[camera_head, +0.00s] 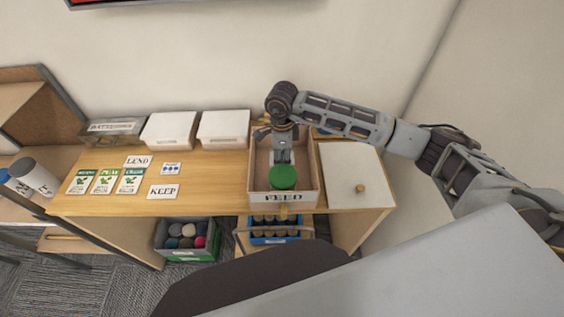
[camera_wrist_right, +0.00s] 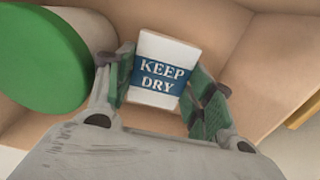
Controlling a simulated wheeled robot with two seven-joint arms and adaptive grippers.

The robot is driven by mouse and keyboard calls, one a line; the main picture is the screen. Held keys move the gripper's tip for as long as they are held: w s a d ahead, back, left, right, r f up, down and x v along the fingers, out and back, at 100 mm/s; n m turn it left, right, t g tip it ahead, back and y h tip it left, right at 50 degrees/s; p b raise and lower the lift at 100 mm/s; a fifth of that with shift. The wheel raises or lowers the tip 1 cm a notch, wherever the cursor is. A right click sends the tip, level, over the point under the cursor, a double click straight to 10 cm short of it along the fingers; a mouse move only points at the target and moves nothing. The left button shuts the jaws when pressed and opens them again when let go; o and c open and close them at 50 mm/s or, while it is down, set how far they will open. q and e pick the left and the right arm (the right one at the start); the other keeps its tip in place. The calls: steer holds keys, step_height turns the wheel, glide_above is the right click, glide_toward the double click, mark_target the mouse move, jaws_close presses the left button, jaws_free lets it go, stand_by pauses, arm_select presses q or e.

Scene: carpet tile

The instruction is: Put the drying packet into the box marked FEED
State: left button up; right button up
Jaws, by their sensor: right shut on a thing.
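The drying packet (camera_wrist_right: 165,70), white with a blue band reading KEEP DRY, is between the green-padded fingers of my right gripper (camera_wrist_right: 166,98) in the right wrist view. The gripper is shut on it. In the head view my right gripper (camera_head: 283,157) points down inside the open box marked FEED (camera_head: 283,198), behind a green-lidded jar (camera_head: 283,177). The box's inner walls (camera_wrist_right: 262,65) surround the packet in the wrist view. I cannot tell whether the packet touches the box floor. My left gripper is not in view.
The green lid (camera_wrist_right: 35,55) is close beside the fingers. A white-lidded box (camera_head: 355,178) stands right of FEED. White boxes (camera_head: 222,129) stand left at the back. Seed packets (camera_head: 106,181) and cards marked LEND and KEEP (camera_head: 163,191) lie on the wooden top (camera_head: 220,180).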

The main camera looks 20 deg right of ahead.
mark_target(282, 158)
steer(key=shift+f+p, duration=0.4)
steer(key=shift+f, duration=1.45)
steer(key=shift+f, duration=0.15)
steer(key=o, duration=0.7)
steer(key=shift+r, duration=0.2)
steer(key=shift+r, duration=0.35)
step_height(282, 158, up, 11)
steer(key=b, duration=0.2)
steer(key=shift+r+b, duration=0.15)
steer(key=shift+b, duration=0.2)
